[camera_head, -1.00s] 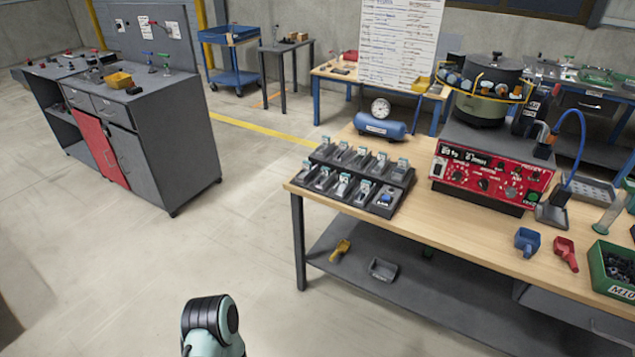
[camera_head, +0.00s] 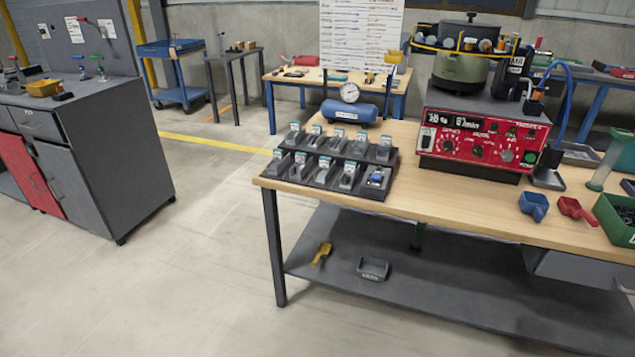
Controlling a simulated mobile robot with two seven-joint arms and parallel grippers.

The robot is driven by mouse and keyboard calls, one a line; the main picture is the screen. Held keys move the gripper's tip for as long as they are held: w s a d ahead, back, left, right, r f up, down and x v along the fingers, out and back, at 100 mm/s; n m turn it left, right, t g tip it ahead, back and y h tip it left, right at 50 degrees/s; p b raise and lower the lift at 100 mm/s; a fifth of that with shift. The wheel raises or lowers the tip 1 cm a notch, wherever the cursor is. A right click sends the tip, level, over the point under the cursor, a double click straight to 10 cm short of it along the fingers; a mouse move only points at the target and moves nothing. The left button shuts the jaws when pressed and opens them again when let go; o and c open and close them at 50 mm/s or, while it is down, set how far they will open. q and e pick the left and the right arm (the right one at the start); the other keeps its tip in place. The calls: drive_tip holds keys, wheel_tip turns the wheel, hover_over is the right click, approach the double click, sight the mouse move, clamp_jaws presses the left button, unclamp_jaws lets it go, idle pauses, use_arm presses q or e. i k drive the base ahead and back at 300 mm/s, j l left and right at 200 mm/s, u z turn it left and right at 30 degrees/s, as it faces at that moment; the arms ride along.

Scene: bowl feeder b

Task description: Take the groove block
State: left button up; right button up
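A dark stepped rack (camera_head: 318,187) stands on the left end of the wooden workbench. It holds two rows of small grey blocks with pale labels. One slot at the front right holds a piece with a blue part (camera_head: 376,178). I cannot tell which piece is the groove block, as they are too small to make out. Neither of my grippers shows in the head view, and no part of my arms is in view.
The workbench top (camera_head: 450,201) carries a red control box (camera_head: 480,138) with a bowl feeder (camera_head: 462,72), a blue scoop (camera_head: 534,205), a red scoop (camera_head: 575,209) and a green bin (camera_head: 618,222). A grey cabinet (camera_head: 100,165) stands left. Floor before the bench is clear.

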sight(362, 143)
drive_tip(key=i+j+z, duration=0.2)
drive_tip(key=i+j, duration=0.15)
drive_tip(key=i+j+z, duration=0.45)
drive_tip(key=i+j, duration=0.15)
drive_tip(key=j, duration=0.25)
drive_tip(key=i+j+z, duration=0.2)
drive_tip(key=j, duration=0.25)
drive_tip(key=i+j, duration=0.15)
drive_tip(key=i, duration=0.2)
drive_tip(key=i+j+z, duration=0.15)
drive_tip(key=i, duration=0.2)
